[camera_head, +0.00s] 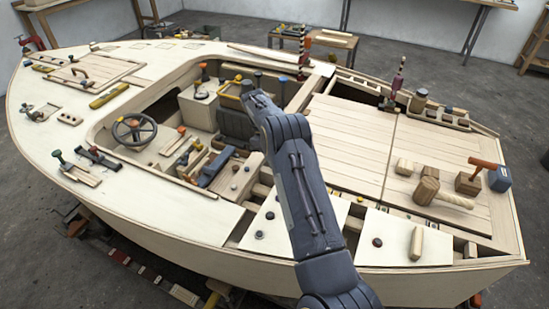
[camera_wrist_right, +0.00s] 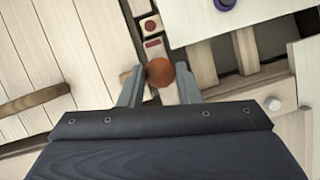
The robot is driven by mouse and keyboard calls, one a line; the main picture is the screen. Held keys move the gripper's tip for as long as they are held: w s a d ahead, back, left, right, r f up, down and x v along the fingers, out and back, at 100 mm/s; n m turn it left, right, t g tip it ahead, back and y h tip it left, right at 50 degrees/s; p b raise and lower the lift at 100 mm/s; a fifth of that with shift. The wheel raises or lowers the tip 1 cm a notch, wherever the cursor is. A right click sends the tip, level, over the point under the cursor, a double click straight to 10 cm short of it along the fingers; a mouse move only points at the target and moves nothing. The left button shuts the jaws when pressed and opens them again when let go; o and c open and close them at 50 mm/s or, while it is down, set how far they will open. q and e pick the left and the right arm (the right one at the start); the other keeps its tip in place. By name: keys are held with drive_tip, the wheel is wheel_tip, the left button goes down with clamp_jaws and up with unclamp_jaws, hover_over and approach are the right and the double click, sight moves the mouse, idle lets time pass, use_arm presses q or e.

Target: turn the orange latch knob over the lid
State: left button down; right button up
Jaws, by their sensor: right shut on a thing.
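An orange round knob (camera_wrist_right: 160,72) shows in the right wrist view, between the two grey fingers of my right gripper (camera_wrist_right: 160,90). The gripper is shut on the knob, one finger on each side. The knob sits over a narrow pale wooden strip with small red marks (camera_wrist_right: 151,33). In the head view my own dark arm covers the gripper and I cannot make out the knob there. I cannot tell which of the pale wooden panels is its lid. My left gripper is not in view.
A planked deck (camera_head: 350,140) lies right of my arm, with a wooden mallet (camera_head: 443,193) and an orange-handled hammer (camera_head: 498,178). A steering wheel (camera_head: 134,129) and cockpit with loose blocks lie left. In the right wrist view a wooden bar (camera_wrist_right: 35,99) lies left and a purple knob (camera_wrist_right: 225,3) above.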

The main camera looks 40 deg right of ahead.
drive_tip(key=o, duration=1)
drive_tip(key=v, duration=0.7)
drive_tip(key=shift+w+r, duration=0.15)
drive_tip(key=shift+r, duration=0.2)
